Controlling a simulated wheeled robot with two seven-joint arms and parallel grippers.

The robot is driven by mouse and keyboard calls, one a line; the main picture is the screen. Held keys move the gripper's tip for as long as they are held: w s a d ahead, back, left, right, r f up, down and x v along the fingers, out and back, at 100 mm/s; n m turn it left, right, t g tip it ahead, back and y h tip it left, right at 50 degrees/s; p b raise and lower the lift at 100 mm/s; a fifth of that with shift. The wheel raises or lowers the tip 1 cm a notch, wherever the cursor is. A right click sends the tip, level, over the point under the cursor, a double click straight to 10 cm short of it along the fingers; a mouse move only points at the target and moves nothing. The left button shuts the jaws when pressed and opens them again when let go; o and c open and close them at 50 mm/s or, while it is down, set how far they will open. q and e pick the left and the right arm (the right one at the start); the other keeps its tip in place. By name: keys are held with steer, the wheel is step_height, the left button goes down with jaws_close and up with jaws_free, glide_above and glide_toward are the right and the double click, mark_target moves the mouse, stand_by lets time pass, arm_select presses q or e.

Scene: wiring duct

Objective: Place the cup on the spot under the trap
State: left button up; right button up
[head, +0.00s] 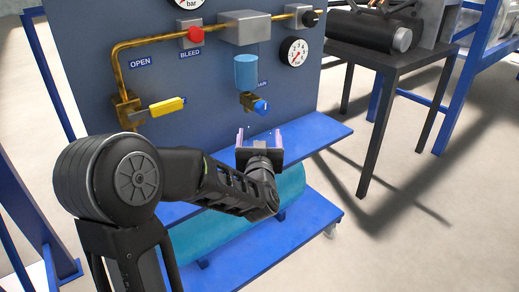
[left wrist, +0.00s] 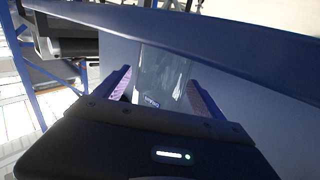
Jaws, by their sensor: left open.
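The trap (head: 246,72) is a blue cylinder on the panel, with a brass drain valve and blue handle (head: 260,106) below it. My left gripper (head: 259,138) is open just below this valve, above the upper blue shelf (head: 315,132). In the left wrist view a clear, see-through shape that looks like the cup (left wrist: 165,70) shows between the open fingers of my left gripper (left wrist: 160,88). I cannot tell whether the fingers touch it. In the head view the cup cannot be made out, and no marked spot shows. My right gripper is not in view.
The panel carries brass piping, a yellow-handled valve (head: 166,107), a red bleed knob (head: 196,35) and a gauge (head: 294,52). A teal tank (head: 290,187) lies below the upper shelf. A dark table (head: 385,62) stands at the right. The shelf's right end is clear.

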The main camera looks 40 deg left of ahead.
arm_select(q)
steer(key=shift+w+a, duration=0.1)
steer(key=shift+c, duration=0.3)
steer(key=c, duration=1.5)
steer(key=shift+r, duration=0.15)
